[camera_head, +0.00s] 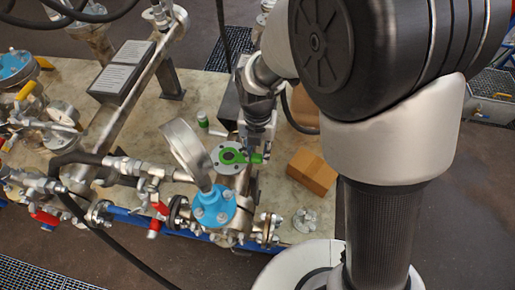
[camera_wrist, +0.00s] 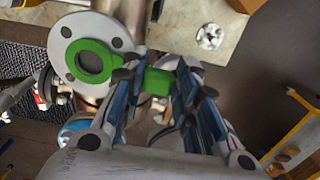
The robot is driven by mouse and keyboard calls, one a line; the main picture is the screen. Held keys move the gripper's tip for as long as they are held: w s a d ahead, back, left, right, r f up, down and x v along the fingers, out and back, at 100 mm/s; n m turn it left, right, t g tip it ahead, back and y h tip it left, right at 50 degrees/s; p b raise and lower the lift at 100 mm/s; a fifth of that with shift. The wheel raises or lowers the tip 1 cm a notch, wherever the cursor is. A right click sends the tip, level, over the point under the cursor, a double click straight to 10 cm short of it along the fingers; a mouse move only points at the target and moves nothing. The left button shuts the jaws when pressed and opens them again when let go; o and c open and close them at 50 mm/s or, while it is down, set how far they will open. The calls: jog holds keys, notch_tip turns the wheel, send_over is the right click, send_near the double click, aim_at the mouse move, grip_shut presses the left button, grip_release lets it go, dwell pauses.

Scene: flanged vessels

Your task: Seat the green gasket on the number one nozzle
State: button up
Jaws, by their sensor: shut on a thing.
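The green gasket (camera_head: 232,156) is a flat ring with a tab. It lies over the pale round nozzle flange (camera_head: 217,165), roughly over its middle. In the wrist view the ring (camera_wrist: 91,43) sits slightly low on the flange face (camera_wrist: 57,55), and dark bolt holes show around it. My gripper (camera_head: 259,153) is just right of the flange and is shut on the gasket's tab (camera_wrist: 157,82); its fingers (camera_wrist: 156,72) also show in the wrist view. I cannot tell whether the ring touches the flange face. No nozzle number is readable.
A cardboard box (camera_head: 312,171) and a small pile of bolts (camera_head: 306,220) lie to the right on the bench.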

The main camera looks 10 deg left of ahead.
jog(key=shift+f, duration=0.2)
jog(key=o, duration=1)
jog(key=o, duration=0.5)
jog(key=shift+c, duration=0.2)
jog(key=shift+r, duration=0.15)
jog(key=shift+r+p, duration=2.6)
jog(key=shift+r, duration=0.8)
